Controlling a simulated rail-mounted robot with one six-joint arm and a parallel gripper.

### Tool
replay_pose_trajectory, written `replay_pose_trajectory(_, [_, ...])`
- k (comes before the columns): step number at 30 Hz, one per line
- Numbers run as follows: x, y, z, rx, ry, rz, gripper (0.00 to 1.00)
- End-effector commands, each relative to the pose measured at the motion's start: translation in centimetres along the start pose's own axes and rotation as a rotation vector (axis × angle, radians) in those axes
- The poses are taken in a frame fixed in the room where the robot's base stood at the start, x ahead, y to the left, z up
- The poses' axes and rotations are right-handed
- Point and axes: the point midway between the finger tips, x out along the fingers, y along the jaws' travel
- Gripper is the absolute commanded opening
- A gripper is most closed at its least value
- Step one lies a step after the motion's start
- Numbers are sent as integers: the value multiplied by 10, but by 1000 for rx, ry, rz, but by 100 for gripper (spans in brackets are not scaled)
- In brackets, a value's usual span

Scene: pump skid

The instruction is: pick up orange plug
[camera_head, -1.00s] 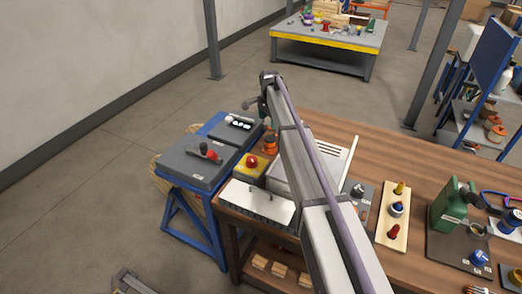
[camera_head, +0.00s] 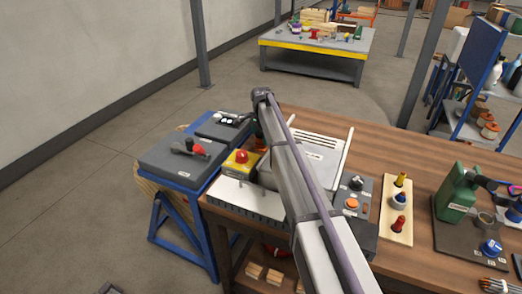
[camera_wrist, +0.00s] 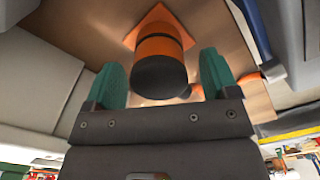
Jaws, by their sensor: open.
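In the wrist view, an orange and black cylinder (camera_wrist: 158,62), which I take to be the orange plug, stands on an orange square base. Its black end faces the camera. My gripper (camera_wrist: 163,62) is open, with green fingers on either side of the cylinder and visible gaps beside it. I cannot tell how deep the cylinder lies between the fingers. In the head view, my arm hides most of this spot.
A yellow box with a red button (camera_head: 241,160) stands left of my arm. A grey panel with an orange disc (camera_head: 352,203) and a wooden peg board (camera_head: 397,230) are to the right. A blue stand (camera_head: 190,225) is at left.

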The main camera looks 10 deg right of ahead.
Motion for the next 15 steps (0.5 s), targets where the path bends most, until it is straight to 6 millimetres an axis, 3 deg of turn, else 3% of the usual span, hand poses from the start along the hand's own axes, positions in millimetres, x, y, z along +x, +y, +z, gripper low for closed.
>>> replay_pose_trajectory(1, [9, 0, 0, 0, 0, 0, 80])
replay_pose_trajectory(7, [4, 0, 0, 0, 0, 0, 80])
replay_pose_trajectory(15, [4, 0, 0, 0, 0, 0, 54])
